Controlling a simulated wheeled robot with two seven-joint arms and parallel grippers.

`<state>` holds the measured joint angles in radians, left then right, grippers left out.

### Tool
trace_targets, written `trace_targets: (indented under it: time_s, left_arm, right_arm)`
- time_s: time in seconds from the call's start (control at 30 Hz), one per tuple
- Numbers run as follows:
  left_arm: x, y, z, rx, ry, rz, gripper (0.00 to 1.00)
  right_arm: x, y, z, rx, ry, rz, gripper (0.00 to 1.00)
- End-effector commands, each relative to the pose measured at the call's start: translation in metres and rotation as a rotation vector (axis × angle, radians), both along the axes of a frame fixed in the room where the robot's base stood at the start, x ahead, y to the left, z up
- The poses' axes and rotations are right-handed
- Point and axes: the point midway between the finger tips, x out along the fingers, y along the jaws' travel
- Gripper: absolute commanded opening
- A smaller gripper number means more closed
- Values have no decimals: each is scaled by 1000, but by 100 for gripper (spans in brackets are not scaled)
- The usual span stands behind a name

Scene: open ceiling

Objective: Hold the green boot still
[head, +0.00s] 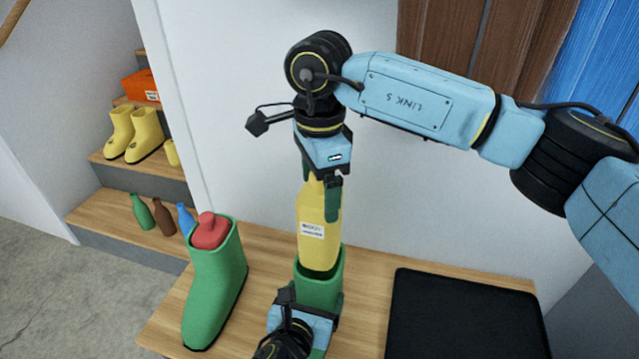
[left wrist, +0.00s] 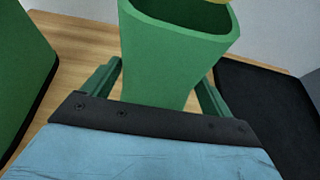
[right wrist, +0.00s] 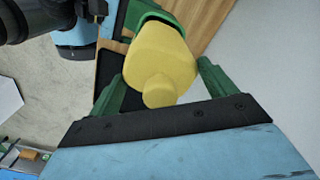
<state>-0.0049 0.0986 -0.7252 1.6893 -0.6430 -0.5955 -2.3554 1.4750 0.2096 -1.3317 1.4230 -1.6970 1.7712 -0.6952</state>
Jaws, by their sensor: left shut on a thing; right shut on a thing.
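A green boot (head: 320,285) stands upright on the wooden bench, its open top facing up. My left gripper (head: 300,305) is shut on its shaft; the boot also shows between the fingers in the left wrist view (left wrist: 165,60). My right gripper (head: 322,180) is shut on the top of a yellow bottle-shaped thing (head: 318,235) with a white label. Its lower end is at the boot's opening; how deep it reaches is hidden. In the right wrist view the yellow thing (right wrist: 160,65) sits between the fingers, with the boot's green rim beyond it.
A second green boot (head: 215,285) with a red thing (head: 211,230) in its top stands to the left. A black mat (head: 465,315) lies on the bench (head: 255,300) at right. Steps at far left hold yellow boots (head: 145,135), several bottles (head: 163,216) and an orange box (head: 140,87).

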Motion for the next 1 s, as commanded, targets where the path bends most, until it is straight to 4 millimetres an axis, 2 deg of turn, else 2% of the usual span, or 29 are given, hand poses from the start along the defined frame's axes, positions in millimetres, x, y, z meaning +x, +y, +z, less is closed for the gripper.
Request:
trace_targets:
  time_s: [0.7, 1.0]
  left_arm:
    - [0, 0, -1, 1, 2, 0, 50]
    - [0, 0, -1, 1, 2, 0, 50]
  right_arm:
    - [0, 0, 0, 1, 0, 0, 47]
    - [0, 0, -7, 1, 0, 0, 47]
